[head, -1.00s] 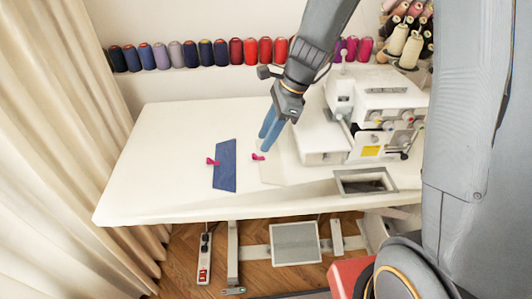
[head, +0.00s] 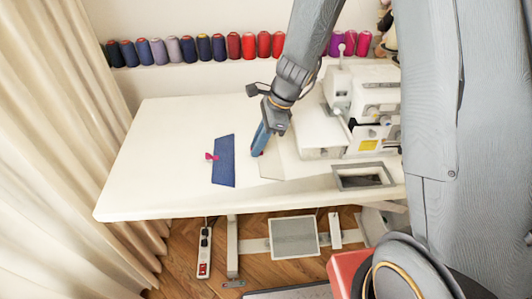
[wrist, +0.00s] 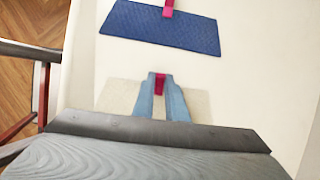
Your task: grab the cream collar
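The cream collar (wrist: 197,98) lies flat on the white table, pale against it, and it also shows in the head view (head: 270,168). A pink tab (wrist: 160,84) stands at its far edge in the wrist view. My gripper (wrist: 160,78) points down at this tab, with one blue finger on each side of it. Whether the fingers press on the tab is not clear. In the head view my gripper (head: 256,153) covers most of the tab. A blue collar (head: 224,161) with its own pink tab (head: 211,156) lies to the left, apart from the gripper.
A white sewing machine (head: 355,115) stands to the right of the cream collar. A square recess (head: 365,177) is in the table near its front edge. A row of thread spools (head: 203,48) runs along the wall. The table's left side is clear.

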